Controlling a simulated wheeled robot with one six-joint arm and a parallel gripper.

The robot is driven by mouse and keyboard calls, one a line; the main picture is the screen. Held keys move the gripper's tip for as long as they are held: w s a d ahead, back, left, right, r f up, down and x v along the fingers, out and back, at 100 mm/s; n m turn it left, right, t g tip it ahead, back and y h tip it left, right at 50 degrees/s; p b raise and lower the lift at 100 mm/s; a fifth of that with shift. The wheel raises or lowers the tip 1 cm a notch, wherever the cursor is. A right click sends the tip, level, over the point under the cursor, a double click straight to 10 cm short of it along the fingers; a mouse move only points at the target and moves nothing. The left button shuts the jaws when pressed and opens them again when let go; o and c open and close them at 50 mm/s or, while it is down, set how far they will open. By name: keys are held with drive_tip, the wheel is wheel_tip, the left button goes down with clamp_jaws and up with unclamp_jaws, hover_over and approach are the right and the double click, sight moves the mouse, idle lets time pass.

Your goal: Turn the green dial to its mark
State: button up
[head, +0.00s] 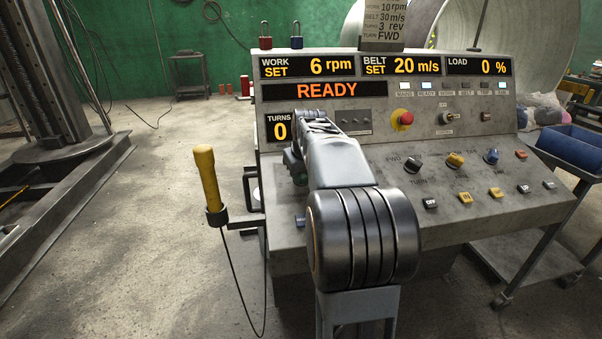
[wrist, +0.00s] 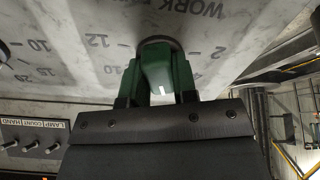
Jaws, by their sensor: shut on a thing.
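The green dial (wrist: 158,68) shows in the wrist view, on the sloped grey panel under the printed word WORK. My gripper (wrist: 160,80) is shut on it, with a finger against each side. Scale numbers such as 2, 10 and 12 are printed around the dial. In the head view my arm hides most of the dial. The work display (head: 305,67) reads SET 6 rpm.
A card (head: 382,20) above the console reads WORK 10 rpm. The belt display (head: 401,66) reads 20 m/s. A yellow-handled pendant (head: 207,180) stands left.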

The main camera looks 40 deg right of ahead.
drive_tip(key=shift+r, duration=0.1)
drive_tip(key=m+p, duration=0.1)
drive_tip(key=m, duration=0.2)
drive_tip(key=shift+m+p, duration=0.3)
drive_tip(key=shift+p, duration=0.1)
drive_tip(key=m+p, duration=0.2)
drive_tip(key=m, duration=0.2)
drive_tip(key=shift+m, duration=0.3)
drive_tip(key=m+p, duration=0.1)
drive_tip(key=m, duration=0.3)
drive_tip(key=shift+h, duration=0.4)
drive_tip(key=shift+m+g+p, duration=0.3)
drive_tip(key=shift+m+p, duration=0.15)
drive_tip(key=shift+m, duration=1.15)
drive_tip(key=o, duration=0.9)
